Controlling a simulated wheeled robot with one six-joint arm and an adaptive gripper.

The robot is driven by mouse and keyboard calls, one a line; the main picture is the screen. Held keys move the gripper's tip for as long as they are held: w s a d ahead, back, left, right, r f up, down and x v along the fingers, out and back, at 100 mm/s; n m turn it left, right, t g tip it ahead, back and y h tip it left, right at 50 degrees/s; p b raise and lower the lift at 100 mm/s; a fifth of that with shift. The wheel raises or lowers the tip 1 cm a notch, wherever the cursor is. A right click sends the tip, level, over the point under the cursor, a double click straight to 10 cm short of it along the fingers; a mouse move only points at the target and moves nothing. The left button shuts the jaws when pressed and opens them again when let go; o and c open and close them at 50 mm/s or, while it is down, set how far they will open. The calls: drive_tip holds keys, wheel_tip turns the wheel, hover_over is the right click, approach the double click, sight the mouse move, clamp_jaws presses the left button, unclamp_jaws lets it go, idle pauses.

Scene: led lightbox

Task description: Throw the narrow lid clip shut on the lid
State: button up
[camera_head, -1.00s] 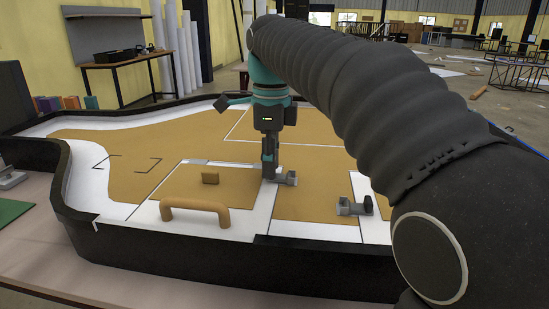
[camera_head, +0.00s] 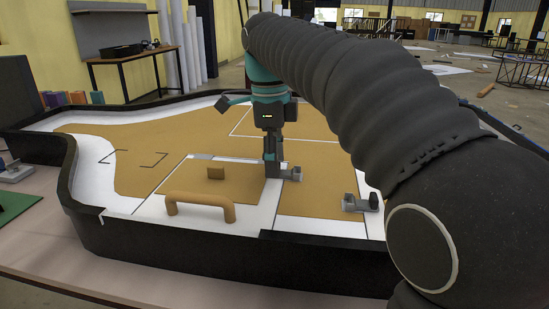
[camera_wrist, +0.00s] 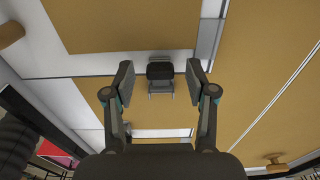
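The lid (camera_head: 188,187) is a tan panel with a white border and an arched tan handle (camera_head: 200,203). One small grey clip (camera_head: 293,174) sits by the lid's right edge, right beside my gripper (camera_head: 272,172). A second grey clip with a dark block (camera_head: 361,203) sits farther right. I cannot tell from size alone which is the narrow one. In the wrist view my gripper (camera_wrist: 159,66) is open, its fingers on either side of a clip with a black pad (camera_wrist: 160,71) and grey bracket. The fingers look apart from it. The fingertips' height is unclear.
A raised black rim (camera_head: 200,255) runs around the tan and white lightbox. Open tan surface lies left and behind. My arm covers the right side of the head view.

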drive_tip(key=shift+r, duration=0.1)
wheel_tip(320, 180, up, 7)
drive_tip(key=shift+a+r, duration=0.15)
drive_tip(key=shift+a, duration=0.05)
idle(0.4)
